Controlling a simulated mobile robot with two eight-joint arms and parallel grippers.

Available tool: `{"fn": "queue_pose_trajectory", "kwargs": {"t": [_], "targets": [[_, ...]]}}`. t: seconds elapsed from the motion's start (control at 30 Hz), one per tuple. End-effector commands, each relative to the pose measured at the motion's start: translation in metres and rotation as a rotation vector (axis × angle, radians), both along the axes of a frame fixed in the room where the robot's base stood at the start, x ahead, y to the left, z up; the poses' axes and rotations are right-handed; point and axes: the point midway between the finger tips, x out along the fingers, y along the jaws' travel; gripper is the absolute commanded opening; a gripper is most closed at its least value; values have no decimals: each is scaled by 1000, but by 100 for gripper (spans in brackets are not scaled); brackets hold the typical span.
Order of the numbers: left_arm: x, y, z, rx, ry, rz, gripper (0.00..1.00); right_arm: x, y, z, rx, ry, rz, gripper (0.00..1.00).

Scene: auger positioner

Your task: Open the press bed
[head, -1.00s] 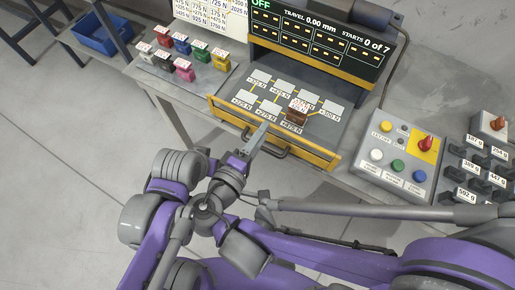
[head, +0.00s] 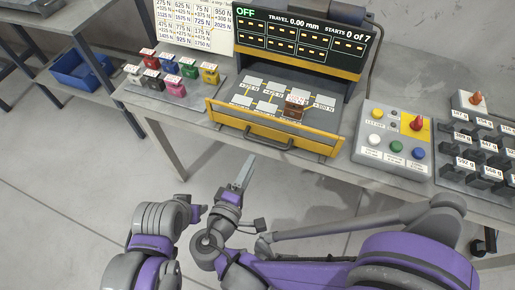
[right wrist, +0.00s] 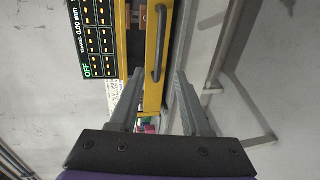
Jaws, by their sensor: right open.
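The press bed (head: 232,118) is a grey tray with several light pads and a brown block (head: 294,107) on it. Its yellow front (head: 320,146) carries a dark bar handle (head: 262,141). My right gripper (head: 249,160) is below and in front of the handle, apart from it, with its fingers pointing up toward the bed. In the right wrist view, the open, empty right gripper (right wrist: 159,73) has the handle (right wrist: 159,45) ahead, between the lines of its fingers. My left gripper does not show.
The press display (head: 300,38) reads OFF and travel 0.00 mm. A control box (head: 393,145) and dark weights (head: 480,150) stand right of the bed. Several coloured blocks (head: 188,67) stand left. A blue bin (head: 80,72) sits further left. The floor in front is clear.

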Motion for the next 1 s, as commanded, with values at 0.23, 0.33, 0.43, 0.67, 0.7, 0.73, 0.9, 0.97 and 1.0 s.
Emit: {"fn": "queue_pose_trajectory", "kwargs": {"t": [0.23, 0.33, 0.43, 0.67, 0.7, 0.73, 0.9, 0.97, 1.0], "targets": [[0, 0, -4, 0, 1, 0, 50, 43, -16, -10, -1, 0, -7, 47], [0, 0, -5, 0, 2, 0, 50, 60, -21, -13, -1, 0, -5, 47], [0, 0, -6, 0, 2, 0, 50, 74, -25, -16, -1, 0, -4, 47], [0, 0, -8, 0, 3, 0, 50, 90, -29, -19, 0, 0, 0, 47], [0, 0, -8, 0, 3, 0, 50, 90, -29, -19, 0, 0, 0, 47], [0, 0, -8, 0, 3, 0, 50, 91, -29, -19, 0, 0, 0, 47], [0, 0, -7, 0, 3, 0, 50, 91, -29, -19, 0, 0, 1, 47], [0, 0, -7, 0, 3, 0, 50, 90, -29, -19, 0, 0, 0, 42], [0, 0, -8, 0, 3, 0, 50, 90, -29, -19, 0, 0, 0, 35]]}}
